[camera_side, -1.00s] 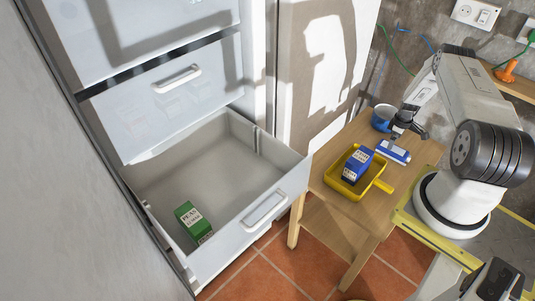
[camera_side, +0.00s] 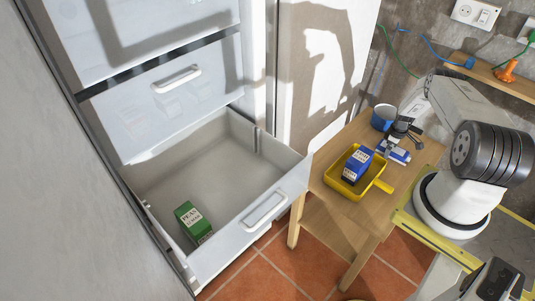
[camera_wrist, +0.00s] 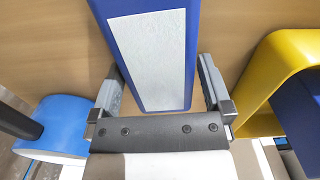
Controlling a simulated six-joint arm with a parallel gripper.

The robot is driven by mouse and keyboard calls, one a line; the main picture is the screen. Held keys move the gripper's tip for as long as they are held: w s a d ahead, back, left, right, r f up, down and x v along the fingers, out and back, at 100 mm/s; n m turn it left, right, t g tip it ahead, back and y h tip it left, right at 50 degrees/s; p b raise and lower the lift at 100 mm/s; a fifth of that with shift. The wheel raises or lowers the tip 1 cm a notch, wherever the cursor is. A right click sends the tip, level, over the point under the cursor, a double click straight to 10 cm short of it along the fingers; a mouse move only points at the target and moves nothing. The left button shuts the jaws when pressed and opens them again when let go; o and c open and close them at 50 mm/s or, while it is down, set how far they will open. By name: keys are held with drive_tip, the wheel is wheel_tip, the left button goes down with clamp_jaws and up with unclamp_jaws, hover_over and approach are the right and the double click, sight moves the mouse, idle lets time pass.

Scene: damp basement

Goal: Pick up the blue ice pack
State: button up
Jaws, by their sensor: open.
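The blue ice pack (camera_side: 400,156) lies flat on the small wooden table, partly covered by my gripper in the side view. In the wrist view the ice pack (camera_wrist: 150,60) is a blue slab with a pale label, and it reaches in between my fingers. My gripper (camera_wrist: 161,80) is open, with one finger on each side of the pack. A gap shows at the right finger; the left finger is very close to the pack's edge, and I cannot tell if it touches.
A yellow tray (camera_side: 382,186) holding a blue box (camera_side: 357,166) stands beside the pack. A blue mug (camera_side: 381,118) stands behind, close to my gripper. The wooden table (camera_side: 330,203) borders an open freezer drawer (camera_side: 225,150) holding a green box (camera_side: 192,221).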

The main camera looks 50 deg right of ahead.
idle(0.5)
drive_tip(key=c, duration=1.2)
drive_tip(key=shift+c, duration=0.2)
drive_tip(key=shift+r, duration=0.15)
drive_tip(key=shift+r, duration=4.85)
